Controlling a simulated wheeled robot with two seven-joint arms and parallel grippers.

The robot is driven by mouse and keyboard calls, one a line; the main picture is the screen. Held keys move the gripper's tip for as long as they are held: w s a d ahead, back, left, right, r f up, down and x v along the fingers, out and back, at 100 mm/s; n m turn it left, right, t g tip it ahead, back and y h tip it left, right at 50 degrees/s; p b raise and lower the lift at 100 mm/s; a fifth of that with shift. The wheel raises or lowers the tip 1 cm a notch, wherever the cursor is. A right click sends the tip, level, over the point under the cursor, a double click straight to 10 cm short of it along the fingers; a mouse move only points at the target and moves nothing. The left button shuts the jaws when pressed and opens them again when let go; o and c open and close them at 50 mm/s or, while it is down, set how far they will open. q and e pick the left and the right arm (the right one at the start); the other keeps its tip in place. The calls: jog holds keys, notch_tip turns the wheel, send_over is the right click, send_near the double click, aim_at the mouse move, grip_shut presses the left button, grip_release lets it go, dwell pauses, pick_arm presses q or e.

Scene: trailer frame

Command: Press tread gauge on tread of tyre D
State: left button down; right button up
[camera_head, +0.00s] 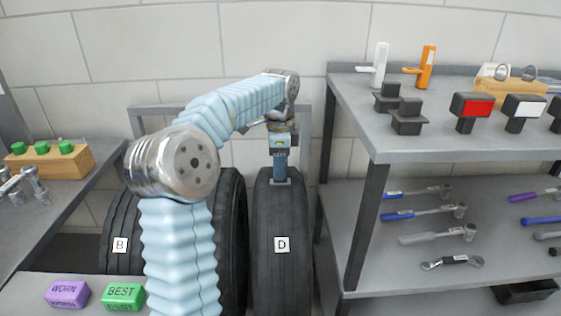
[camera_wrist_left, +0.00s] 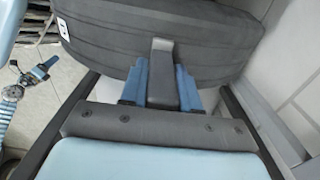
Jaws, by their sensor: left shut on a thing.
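Tyre D (camera_head: 281,275) stands upright in the middle of the head view, with a white D label on its tread. My left gripper (camera_head: 280,166) is above the top of this tyre, pointing down, shut on the tread gauge (camera_head: 280,142). The gauge's lower end appears at the top of the tread; I cannot tell whether it touches. In the left wrist view, a dark grey bar of the gauge (camera_wrist_left: 162,75) sits between the blue fingers, with a dark tyre (camera_wrist_left: 150,30) beyond. Its white label is unreadable there.
Tyre B (camera_head: 120,225) stands left of tyre D, partly behind my left arm. A grey shelf (camera_head: 352,150) with tools is close on the right. Purple (camera_head: 67,293) and green (camera_head: 123,296) blocks lie at front left. A bench (camera_head: 60,190) holds a wooden block (camera_head: 75,163).

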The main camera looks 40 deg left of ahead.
pick_arm(q)
notch_tip(320, 180, up, 3)
jog(key=shift+f+p, duration=0.2)
jog(key=shift+p, duration=0.85)
jog(key=shift+r+p, duration=0.3)
jog(key=shift+r, duration=1.4)
